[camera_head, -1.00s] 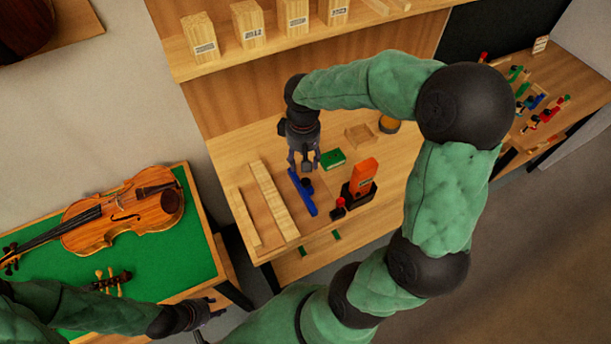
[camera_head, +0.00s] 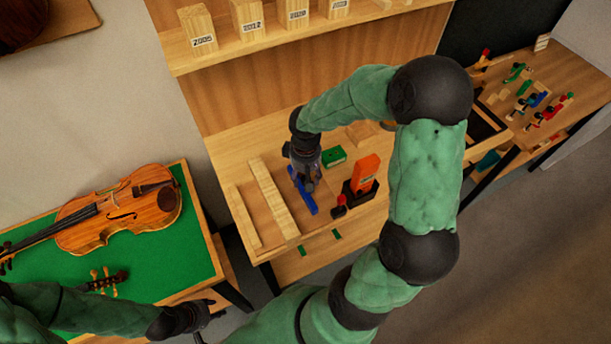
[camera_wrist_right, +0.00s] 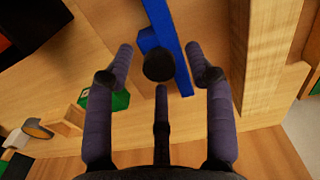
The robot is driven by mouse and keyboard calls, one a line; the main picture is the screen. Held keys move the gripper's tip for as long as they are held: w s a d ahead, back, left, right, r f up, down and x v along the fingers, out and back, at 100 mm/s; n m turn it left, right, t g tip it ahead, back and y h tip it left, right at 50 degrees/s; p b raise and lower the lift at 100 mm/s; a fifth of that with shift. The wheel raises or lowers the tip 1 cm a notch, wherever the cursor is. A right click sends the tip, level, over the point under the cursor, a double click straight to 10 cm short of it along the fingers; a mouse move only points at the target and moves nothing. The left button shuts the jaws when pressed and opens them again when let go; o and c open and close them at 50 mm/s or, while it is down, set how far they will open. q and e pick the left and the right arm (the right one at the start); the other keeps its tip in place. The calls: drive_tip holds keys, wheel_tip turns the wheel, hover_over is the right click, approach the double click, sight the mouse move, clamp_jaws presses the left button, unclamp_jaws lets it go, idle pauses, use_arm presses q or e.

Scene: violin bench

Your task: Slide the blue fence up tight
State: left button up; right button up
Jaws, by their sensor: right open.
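The blue fence (camera_head: 309,205) is a long bar on the wooden bench, to the right of a pale wooden strip (camera_head: 272,197). In the right wrist view the blue fence (camera_wrist_right: 180,72) has a black round knob (camera_wrist_right: 158,65) and lies apart from the wooden strip (camera_wrist_right: 265,60). My right gripper (camera_head: 308,187) is over the fence and hides part of it. In the wrist view my right gripper (camera_wrist_right: 160,60) is open, its fingers on both sides of the knob; contact cannot be told. My left gripper (camera_head: 207,318) is open and empty, low beside the green table.
An orange and black device (camera_head: 363,178) and a red-topped black piece (camera_head: 340,205) stand right of the fence. A green box (camera_head: 334,156) lies behind it. A second strip (camera_head: 245,217) lies left. A violin (camera_head: 125,212) rests on the green table (camera_head: 205,262).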

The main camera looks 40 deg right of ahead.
clamp_jaws()
drive_tip(key=shift+w+a+b, duration=0.15)
drive_tip(key=shift+w+a, duration=0.15)
drive_tip(key=shift+a, duration=0.75)
drive_tip(key=shift+w+a+b, duration=0.15)
drive_tip(key=shift+w+a, duration=0.1)
drive_tip(key=shift+a, duration=0.75)
unclamp_jaws()
wheel_tip(320, 180, up, 12)
